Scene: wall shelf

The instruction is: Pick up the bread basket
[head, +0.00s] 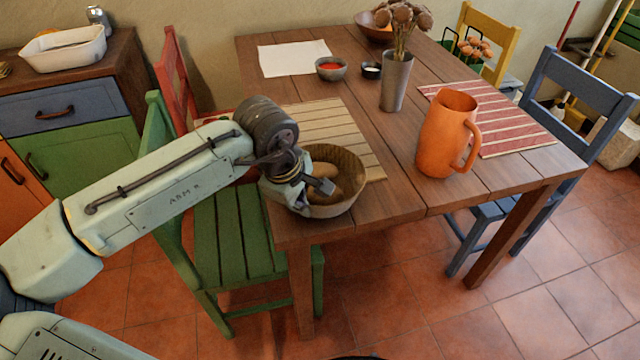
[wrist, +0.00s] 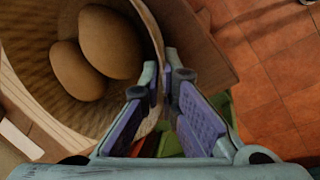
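The bread basket (head: 342,206) is a round woven bowl near the left front corner of the wooden table, with brown rolls (wrist: 110,42) inside. My gripper (head: 312,190) is at the basket's near left side, coming down over its rim. In the wrist view, the basket (wrist: 30,72) fills the upper left. There the fingertips (wrist: 167,76) are close together, with the basket's rim between them, one finger inside and one outside. The gripper looks shut on the rim. The basket appears upright on the table; its base at the left is partly hidden by my gripper.
A slatted placemat (head: 325,115) lies behind the basket. An orange pitcher (head: 444,135) stands to the right, with a grey vase (head: 395,82) behind it. A green chair (head: 235,235) is under my arm. Bare table lies between basket and pitcher.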

